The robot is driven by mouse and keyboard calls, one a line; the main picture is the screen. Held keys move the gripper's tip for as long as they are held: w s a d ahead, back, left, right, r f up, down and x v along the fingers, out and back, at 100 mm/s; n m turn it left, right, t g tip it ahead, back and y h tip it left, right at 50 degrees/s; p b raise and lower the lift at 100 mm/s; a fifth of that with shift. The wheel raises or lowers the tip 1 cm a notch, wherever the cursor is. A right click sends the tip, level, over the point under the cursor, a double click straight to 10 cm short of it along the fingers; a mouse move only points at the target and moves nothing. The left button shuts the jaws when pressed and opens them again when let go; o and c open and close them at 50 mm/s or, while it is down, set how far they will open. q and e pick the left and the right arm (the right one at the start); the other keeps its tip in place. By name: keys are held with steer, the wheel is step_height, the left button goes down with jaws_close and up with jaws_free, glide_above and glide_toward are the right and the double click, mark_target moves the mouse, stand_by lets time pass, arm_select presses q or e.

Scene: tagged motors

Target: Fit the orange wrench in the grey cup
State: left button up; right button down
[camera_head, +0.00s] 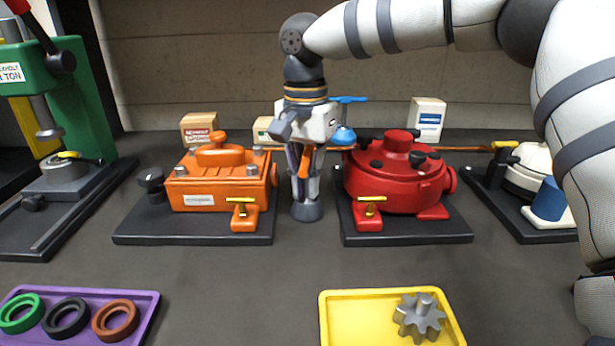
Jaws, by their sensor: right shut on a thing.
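My right gripper (305,188) points down in the middle of the view, between the orange motor and the red motor. It is shut on the orange wrench (306,161), of which a short orange part shows between the fingers. The grey cup (306,213) stands on the table directly below the fingers in the picture. The fingertips overlap the cup's upper part, so I cannot tell whether the wrench's lower end is inside it or above it. My left gripper is not in view.
An orange motor (216,182) and a red motor (400,180) stand on dark plates close on either side. A purple tray (146,306) with rings and a yellow tray (345,318) with a grey gear (419,317) lie in front. A green press (77,95) stands left. The middle front is clear.

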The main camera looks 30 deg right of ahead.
mark_target(307, 152)
steer(key=c, duration=1.7)
jaws_free()
steer(key=shift+o, duration=0.2)
steer(key=shift+r+p, duration=0.4)
steer(key=shift+r, duration=2.55)
step_height(307, 152, up, 12)
